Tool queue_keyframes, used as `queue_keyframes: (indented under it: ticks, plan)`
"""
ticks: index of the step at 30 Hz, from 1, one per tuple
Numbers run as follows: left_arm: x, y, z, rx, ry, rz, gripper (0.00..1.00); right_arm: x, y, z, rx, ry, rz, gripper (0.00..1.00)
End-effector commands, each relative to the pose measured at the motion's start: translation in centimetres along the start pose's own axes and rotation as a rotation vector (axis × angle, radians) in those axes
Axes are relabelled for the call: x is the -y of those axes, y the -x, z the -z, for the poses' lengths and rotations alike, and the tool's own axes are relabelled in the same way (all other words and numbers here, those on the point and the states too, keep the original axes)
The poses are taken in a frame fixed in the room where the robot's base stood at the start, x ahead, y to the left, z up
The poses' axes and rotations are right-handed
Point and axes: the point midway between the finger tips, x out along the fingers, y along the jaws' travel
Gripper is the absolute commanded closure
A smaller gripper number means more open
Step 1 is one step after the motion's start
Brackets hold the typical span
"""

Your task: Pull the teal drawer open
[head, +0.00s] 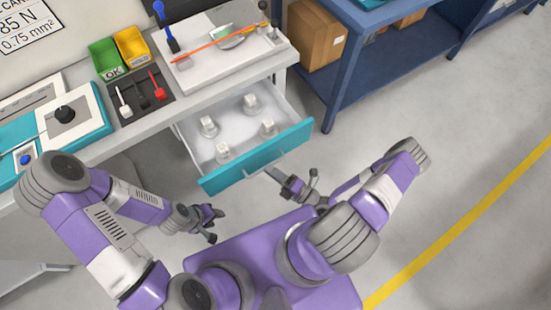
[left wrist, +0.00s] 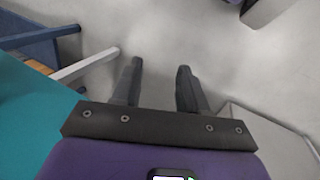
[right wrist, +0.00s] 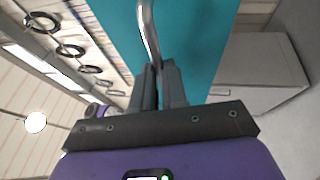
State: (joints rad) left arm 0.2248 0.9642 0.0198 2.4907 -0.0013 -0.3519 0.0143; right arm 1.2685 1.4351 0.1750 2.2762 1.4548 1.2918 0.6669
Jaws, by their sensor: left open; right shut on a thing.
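The teal drawer (head: 258,158) stands pulled out from under the workbench, with its inside showing. Several small white blocks (head: 208,126) with square tops stand on its floor. A metal bar handle (head: 248,172) runs along the teal front; it also shows in the right wrist view (right wrist: 149,30). My right gripper (head: 272,173) is at the handle, and in the right wrist view its fingers (right wrist: 158,70) are closed on the handle. My left gripper (head: 216,222) is open and empty, in front of the bench left of the drawer; its fingers stand apart in the left wrist view (left wrist: 155,75).
The bench top (head: 180,100) holds green (head: 107,58) and yellow (head: 132,46) bins, a dark tray (head: 140,96) and a white board (head: 205,68). A blue shelf (head: 385,55) with a cardboard box (head: 315,33) stands right of the drawer. The floor right of me is clear.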

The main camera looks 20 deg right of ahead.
Motion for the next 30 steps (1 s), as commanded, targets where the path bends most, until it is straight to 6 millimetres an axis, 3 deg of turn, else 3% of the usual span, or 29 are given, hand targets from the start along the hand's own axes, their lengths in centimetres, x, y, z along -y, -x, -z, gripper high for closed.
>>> queue_keyframes:
  ticks: [16, 17, 21, 30]
  plan:
    - [-0.04, 0.12, -0.01, 0.0, 0.0, 0.0, 0.57, -0.19, 0.49, 0.81, -0.021, -0.003, -0.003, 1.0]
    - [-0.04, 0.12, -0.01, 0.0, 0.0, 0.0, 0.57, -0.19, 0.49, 0.81, -0.021, -0.003, -0.003, 0.86]
    - [-0.04, 0.12, -0.01, 0.0, 0.0, 0.0, 0.57, -0.18, 0.49, 0.8, -0.02, -0.003, -0.002, 0.65]
    - [-0.05, 0.13, -0.01, 0.0, 0.0, 0.0, 0.57, -0.14, 0.59, 0.76, -0.02, -0.003, -0.001, 0.62]
